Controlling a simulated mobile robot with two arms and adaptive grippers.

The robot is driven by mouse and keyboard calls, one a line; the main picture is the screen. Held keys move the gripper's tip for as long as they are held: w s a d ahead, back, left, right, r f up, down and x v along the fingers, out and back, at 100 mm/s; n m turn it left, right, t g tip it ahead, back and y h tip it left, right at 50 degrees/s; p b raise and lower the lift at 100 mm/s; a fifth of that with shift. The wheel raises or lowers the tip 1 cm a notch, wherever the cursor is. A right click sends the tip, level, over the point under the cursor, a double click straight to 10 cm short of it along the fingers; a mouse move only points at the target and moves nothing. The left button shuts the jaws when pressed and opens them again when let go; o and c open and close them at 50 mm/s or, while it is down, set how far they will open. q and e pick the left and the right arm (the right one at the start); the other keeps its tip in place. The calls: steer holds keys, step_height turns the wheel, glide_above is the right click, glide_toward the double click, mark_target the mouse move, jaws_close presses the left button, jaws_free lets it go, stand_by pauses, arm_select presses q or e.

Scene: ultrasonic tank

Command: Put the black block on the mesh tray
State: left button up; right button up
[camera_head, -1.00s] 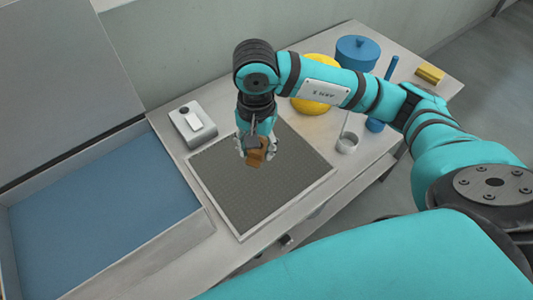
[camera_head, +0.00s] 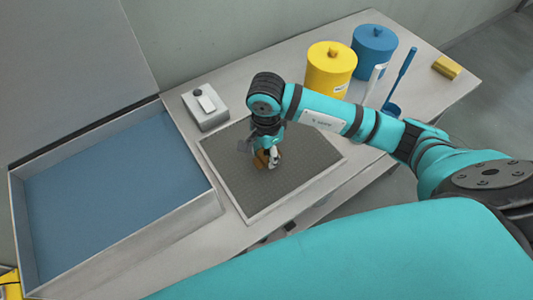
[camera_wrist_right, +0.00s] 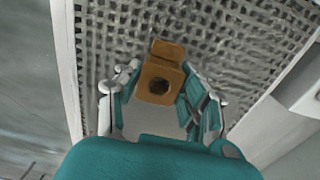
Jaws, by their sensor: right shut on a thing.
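The mesh tray (camera_head: 305,165) is a dark grey meshed square with a light rim, on the bench. My right gripper (camera_head: 266,158) is over its middle, pointing down, shut on an orange-brown block (camera_head: 261,160). In the right wrist view, the block (camera_wrist_right: 160,82) has a round dark hole and a stepped top part, and sits between the fingers of the gripper (camera_wrist_right: 160,95) with mesh behind it. Whether the block touches the mesh, I cannot tell. I see no black block. My left gripper is out of view.
A wide tank with a blue inside (camera_head: 115,195) stands left of the tray. A grey box (camera_head: 205,107) is behind the tray. Yellow (camera_head: 329,72) and blue (camera_head: 373,50) lidded pots, a blue ladle (camera_head: 402,75) and a yellow block (camera_head: 446,68) are to the right.

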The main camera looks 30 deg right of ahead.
mark_target(266, 153)
steer(key=shift+f, duration=0.85)
steer(key=o, duration=1.3)
steer(key=shift+r, duration=0.5)
step_height(266, 153, up, 11)
steer(key=b, duration=0.2)
steer(key=shift+r, duration=0.15)
